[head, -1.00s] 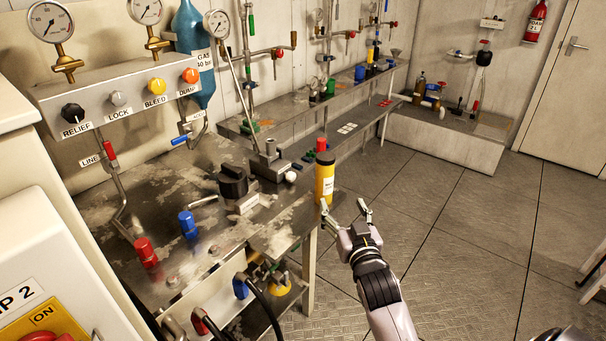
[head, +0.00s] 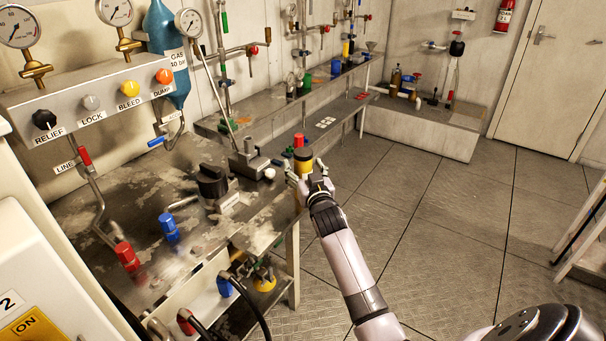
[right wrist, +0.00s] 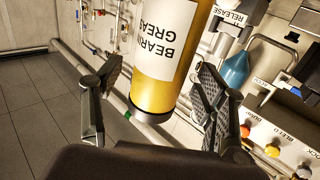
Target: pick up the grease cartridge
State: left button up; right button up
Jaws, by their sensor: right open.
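The grease cartridge (head: 304,164) is a yellow cylinder with a dark end cap, standing upright at the front right corner of the workbench. In the right wrist view the cartridge (right wrist: 164,75) shows a white label with upside-down lettering. My right gripper (head: 308,178) is at the cartridge and hides its lower part in the head view. In the right wrist view my right gripper (right wrist: 158,82) is open, with one finger on each side of the cartridge. A gap shows at the left finger; contact at the right finger is unclear. My left gripper is out of view.
The worn metal workbench (head: 150,185) holds a black knob (head: 212,181), a blue fitting (head: 169,226) and a red fitting (head: 127,256). A gauge panel (head: 95,100) stands behind. A red item (head: 298,140) shows just beyond the cartridge. The floor (head: 440,210) to the right is clear.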

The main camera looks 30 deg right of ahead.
jog(key=shift+x, duration=0.75)
grip_shut()
dwell(0.4)
